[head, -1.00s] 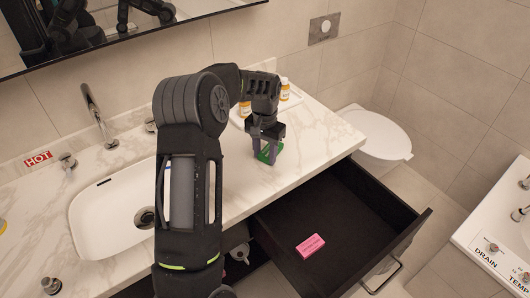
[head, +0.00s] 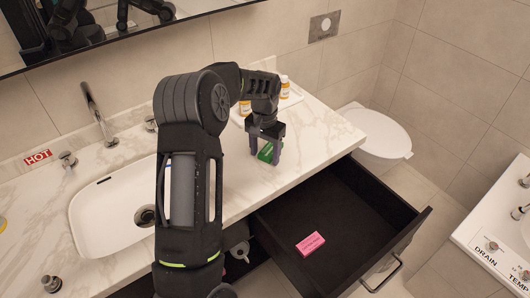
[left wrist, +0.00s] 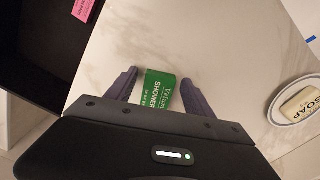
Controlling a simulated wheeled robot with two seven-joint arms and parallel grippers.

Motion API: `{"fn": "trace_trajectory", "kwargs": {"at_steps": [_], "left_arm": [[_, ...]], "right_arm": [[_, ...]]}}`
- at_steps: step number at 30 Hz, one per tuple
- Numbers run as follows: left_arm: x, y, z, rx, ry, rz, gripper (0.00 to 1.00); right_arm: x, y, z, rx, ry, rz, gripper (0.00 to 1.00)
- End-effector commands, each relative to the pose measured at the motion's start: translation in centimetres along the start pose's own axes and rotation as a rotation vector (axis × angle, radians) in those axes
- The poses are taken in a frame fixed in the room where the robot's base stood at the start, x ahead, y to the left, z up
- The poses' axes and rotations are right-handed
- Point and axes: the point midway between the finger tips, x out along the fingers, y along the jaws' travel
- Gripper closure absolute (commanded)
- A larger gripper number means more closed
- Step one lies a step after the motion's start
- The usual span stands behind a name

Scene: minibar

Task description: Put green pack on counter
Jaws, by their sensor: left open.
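The green pack (head: 266,152) lies on the marble counter (head: 312,130), near the counter's front edge above the open drawer. My left gripper (head: 265,158) is over it, pointing down, with a finger on either side of the pack. In the left wrist view the green pack (left wrist: 158,90), printed with "SHOWER", sits between the two open fingers (left wrist: 160,88), with a gap visible on the left side. Part of the pack is hidden behind the gripper body. My right gripper is not in view.
An open dark drawer (head: 345,215) below the counter holds a pink pack (head: 311,243). A tray with orange bottles (head: 284,87) stands behind the gripper. A sink (head: 115,205) is at the left. A soap dish (left wrist: 292,100) shows in the left wrist view.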

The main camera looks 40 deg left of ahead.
Motion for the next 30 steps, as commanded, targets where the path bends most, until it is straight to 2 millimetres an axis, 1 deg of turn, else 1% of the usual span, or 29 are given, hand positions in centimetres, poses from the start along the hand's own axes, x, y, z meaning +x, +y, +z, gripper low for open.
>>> {"fn": "trace_trajectory", "kwargs": {"at_steps": [1,2,5,8,15,18,21,24,30], "left_arm": [[-0.5,0.0,0.0,0.0,0.001,0.0,0.39],[-0.5,0.0,-0.1,0.0,0.002,-0.001,0.39],[-1.5,0.0,-0.1,0.0,0.004,-0.001,0.39],[-3.1,0.0,-0.1,0.0,0.005,-0.001,0.39],[-8.2,0.0,-0.1,-0.001,0.005,-0.001,0.39],[-10.0,0.0,-0.1,0.0,0.004,0.0,0.39],[-11.3,0.0,-0.1,0.0,0.003,0.0,0.39],[-12.1,0.0,-0.1,0.0,0.002,0.0,0.39],[-12.2,0.0,0.0,0.0,0.0,0.0,0.39]], "right_arm": [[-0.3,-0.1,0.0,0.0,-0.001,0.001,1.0],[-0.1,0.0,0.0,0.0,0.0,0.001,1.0],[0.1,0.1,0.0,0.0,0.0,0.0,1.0],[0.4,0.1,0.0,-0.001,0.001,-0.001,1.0],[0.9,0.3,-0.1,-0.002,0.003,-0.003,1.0],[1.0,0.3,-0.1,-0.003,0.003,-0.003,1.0],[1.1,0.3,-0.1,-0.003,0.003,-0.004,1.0],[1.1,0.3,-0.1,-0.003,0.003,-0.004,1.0],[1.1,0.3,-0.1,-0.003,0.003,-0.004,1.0]]}}
